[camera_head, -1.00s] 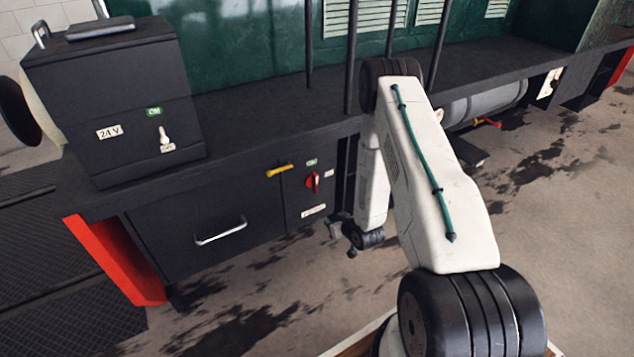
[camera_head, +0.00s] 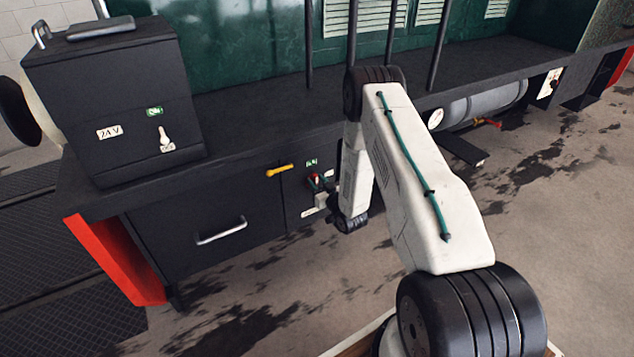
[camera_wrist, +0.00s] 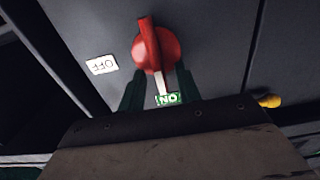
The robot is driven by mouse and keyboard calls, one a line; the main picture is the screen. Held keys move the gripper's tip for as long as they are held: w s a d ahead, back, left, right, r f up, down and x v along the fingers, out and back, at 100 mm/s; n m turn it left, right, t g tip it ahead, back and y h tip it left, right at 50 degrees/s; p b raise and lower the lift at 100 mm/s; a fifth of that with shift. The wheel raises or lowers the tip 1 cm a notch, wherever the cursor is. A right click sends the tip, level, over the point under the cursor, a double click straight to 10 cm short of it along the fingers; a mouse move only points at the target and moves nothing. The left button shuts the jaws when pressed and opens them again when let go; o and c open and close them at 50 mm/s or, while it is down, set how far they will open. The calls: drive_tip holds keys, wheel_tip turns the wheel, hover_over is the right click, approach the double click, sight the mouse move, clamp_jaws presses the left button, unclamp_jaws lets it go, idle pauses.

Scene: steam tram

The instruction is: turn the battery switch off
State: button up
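The battery switch is a red rotary knob (camera_wrist: 157,50) with a raised grip and a white pointer, on a dark panel. In the wrist view the pointer is at the green ON label (camera_wrist: 168,99); a white OFF label (camera_wrist: 102,65) sits to the left. The knob also shows small in the head view (camera_head: 314,178), partly hidden by my gripper. My gripper (camera_wrist: 159,80) is open, its dark green fingers one on each side of the knob's pointer end. I cannot tell whether they touch the knob.
A black 24 V box (camera_head: 110,100) with a white lever (camera_head: 164,137) stands on the running board at left. A yellow handle (camera_head: 279,171) is close to the switch, and a drawer handle (camera_head: 221,231) is lower left. Upright bars stand above; a grey tank (camera_head: 487,101) is at right.

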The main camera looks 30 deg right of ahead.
drive_tip(key=shift+w, duration=0.25)
clamp_jaws()
drive_tip(key=m, duration=0.6)
drive_tip(key=d+f+m, duration=0.1)
drive_tip(key=m, duration=0.5)
drive_tip(key=d+f+m, duration=0.1)
drive_tip(key=m, duration=0.4)
drive_tip(key=shift+m, duration=0.4)
drive_tip(key=shift+f, duration=0.1)
